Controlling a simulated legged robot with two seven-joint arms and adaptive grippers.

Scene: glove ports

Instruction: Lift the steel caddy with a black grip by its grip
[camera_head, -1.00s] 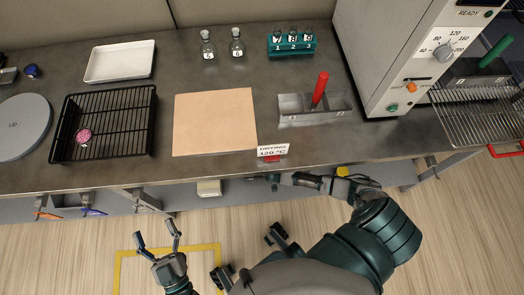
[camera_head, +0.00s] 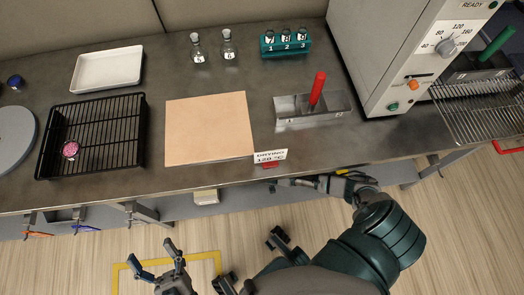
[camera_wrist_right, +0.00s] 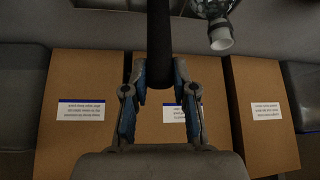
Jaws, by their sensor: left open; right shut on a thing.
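In the right wrist view, a black bar-like grip (camera_wrist_right: 159,40) runs between the fingers of my right gripper (camera_wrist_right: 160,82), which is shut on it. The steel body of its caddy cannot be made out there. In the head view my right arm reaches to the bench's front edge, and its fingers cannot be made out clearly. My left gripper (camera_head: 156,260) is open and empty, in front of the bench above the floor. On the bench stands a steel caddy with a red grip (camera_head: 318,92). Another with a green grip (camera_head: 497,46) sits on the oven rack at the right.
The oven (camera_head: 405,60), wire rack (camera_head: 480,105), tan mat (camera_head: 208,128), black wire tray (camera_head: 95,130), white tray (camera_head: 108,66), flasks (camera_head: 228,48) and teal vial rack (camera_head: 285,45) occupy the bench. A drying sign (camera_head: 270,156) is at its front edge. Brown labelled boxes (camera_wrist_right: 82,85) show in the wrist view.

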